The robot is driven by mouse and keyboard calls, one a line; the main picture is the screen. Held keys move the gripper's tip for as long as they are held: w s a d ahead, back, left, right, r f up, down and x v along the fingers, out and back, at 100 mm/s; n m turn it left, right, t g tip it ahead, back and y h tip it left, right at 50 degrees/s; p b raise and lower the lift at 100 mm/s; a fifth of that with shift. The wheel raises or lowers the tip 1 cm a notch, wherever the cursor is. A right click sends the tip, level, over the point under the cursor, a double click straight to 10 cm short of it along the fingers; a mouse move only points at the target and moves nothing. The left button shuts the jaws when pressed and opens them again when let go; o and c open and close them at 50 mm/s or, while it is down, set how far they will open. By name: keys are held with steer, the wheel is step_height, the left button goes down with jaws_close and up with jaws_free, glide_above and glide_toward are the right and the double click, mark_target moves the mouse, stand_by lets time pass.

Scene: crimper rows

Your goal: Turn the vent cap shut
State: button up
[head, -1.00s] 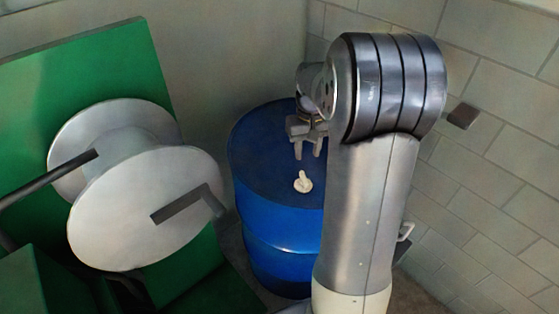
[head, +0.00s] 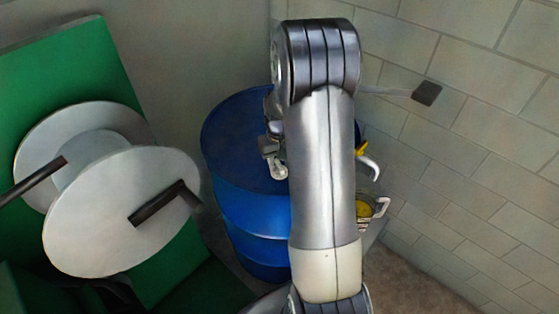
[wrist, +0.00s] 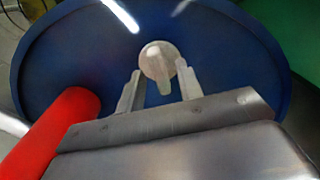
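The vent cap (wrist: 158,62) is a pale round knob with a bar handle, on the dark blue top of the drum (head: 225,135). In the wrist view its bar points toward my gripper (wrist: 160,84). My gripper is open, with one finger on each side of the bar and visible gaps between. In the head view my gripper (head: 268,150) is at the cap (head: 279,172), which shows just below the fingers. My arm hides the right part of the drum. I cannot tell whether the fingers touch the cap.
A large white reel (head: 120,210) with dark crank bars stands left, before a green panel (head: 70,65). A red cylinder (wrist: 60,125) lies at the lower left of the wrist view. A block wall (head: 460,130) bounds the right; a yellow-and-metal fixture (head: 365,209) shows behind my arm.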

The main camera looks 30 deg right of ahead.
jaws_close()
stand_by(0.3)
steer(key=shift+m, duration=0.4)
steer(key=m+b, duration=0.2)
steer(key=m, duration=0.3)
steer(key=shift+m, duration=0.4)
steer(key=m+b, duration=0.1)
steer(key=m, duration=0.4)
steer(key=shift+m, duration=0.4)
jaws_free()
